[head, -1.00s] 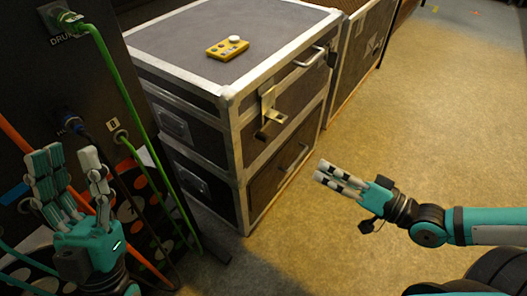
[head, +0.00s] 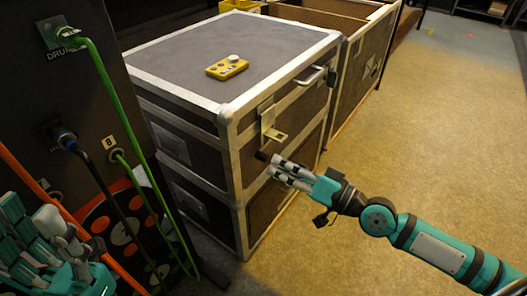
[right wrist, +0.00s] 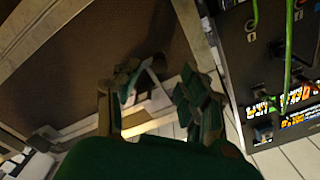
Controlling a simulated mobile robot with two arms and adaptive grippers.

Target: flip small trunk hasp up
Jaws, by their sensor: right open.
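The small trunk (head: 225,60) is a grey case with pale metal edges, standing on a similar lower case. Its brass-coloured hasp (head: 268,118) is on the front face near the lid seam, with a flap sticking outward at its lower end. A small dark piece sits below it. My right gripper (head: 278,172) is open and empty, just below and right of the hasp, apart from it. Its two spread finger sides also show in the right wrist view (right wrist: 158,98), where I cannot make out the hasp. My left gripper (head: 38,225) looks open at the lower left, partly cut off.
A yellow control box (head: 227,68) lies on the trunk lid. A metal handle (head: 310,77) is on the front, right of the hasp. A dark panel (head: 95,100) with green and orange cables stands at left. The floor (head: 430,130) at right is clear.

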